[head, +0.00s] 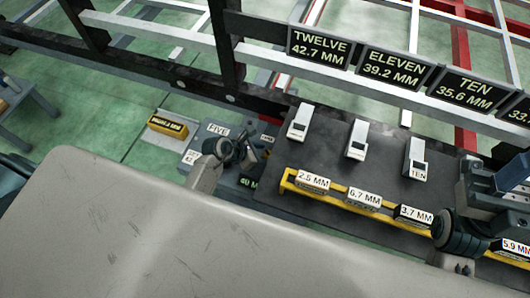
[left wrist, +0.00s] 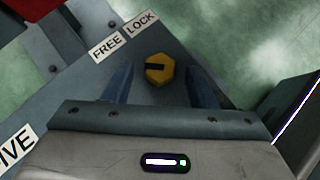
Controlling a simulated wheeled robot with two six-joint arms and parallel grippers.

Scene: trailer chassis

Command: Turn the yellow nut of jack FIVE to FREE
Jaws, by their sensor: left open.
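The yellow nut (left wrist: 159,72) of jack FIVE shows in the left wrist view, with a short dark bar across its upper face, lying nearly level in the picture. A FREE label (left wrist: 107,45) lies up and left of it, and a LOCK label (left wrist: 140,24) lies above it. My left gripper (left wrist: 160,80) is open, with one blue-grey finger on each side of the nut and gaps to both. In the head view my left gripper (head: 238,150) is over the jack with the FIVE plate (head: 218,130) and hides the nut. My right arm is at the right edge; its fingers cannot be made out.
A yellow-edged rack (head: 335,200) with several millimetre labels and grey blocks stands right of the jack. Signs TWELVE (head: 319,47), ELEVEN (head: 394,71) and TEN (head: 470,93) hang on the chassis rail. A yellow block (head: 167,126) lies left of the jack.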

